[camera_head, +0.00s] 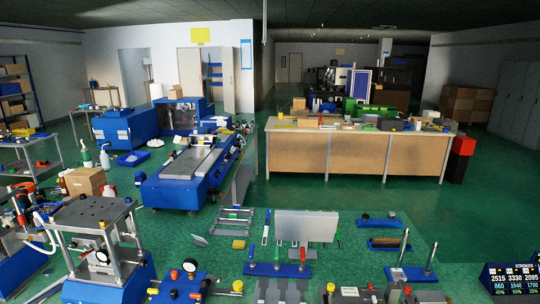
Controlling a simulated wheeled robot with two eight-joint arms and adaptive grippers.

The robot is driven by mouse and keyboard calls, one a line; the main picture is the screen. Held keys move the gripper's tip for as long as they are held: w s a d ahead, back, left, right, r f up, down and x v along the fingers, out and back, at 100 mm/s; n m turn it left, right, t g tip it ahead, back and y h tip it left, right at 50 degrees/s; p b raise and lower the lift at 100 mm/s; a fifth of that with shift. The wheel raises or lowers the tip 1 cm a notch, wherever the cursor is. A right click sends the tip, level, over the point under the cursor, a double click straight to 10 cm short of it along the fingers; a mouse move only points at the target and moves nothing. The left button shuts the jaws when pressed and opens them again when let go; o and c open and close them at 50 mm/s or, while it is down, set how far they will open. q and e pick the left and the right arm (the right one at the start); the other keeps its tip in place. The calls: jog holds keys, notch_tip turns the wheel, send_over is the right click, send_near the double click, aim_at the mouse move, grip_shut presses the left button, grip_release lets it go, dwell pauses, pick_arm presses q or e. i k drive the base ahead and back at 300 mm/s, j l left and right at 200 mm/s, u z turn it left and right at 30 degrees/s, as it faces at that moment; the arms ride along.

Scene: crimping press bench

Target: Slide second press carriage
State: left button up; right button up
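Neither of my grippers shows in the head view. A press with a grey top plate (92,213), metal posts, a round dial gauge and a blue base stands at the lower left. Part of another blue device (20,262) shows left of it, cut off by the picture edge. A blue machine with a long grey bed (192,160) stands further back. I cannot tell which of these is the second press, and no carriage can be clearly made out.
A blue block with a gauge (182,285) and a blue-based rack of upright tools (277,268) stand along the front. A grey panel (305,226) stands behind the rack. A display (512,281) sits at the lower right. A long workbench (355,155) spans the back; green floor lies before it.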

aim_at(89, 241)
jog(key=u, duration=1.25)
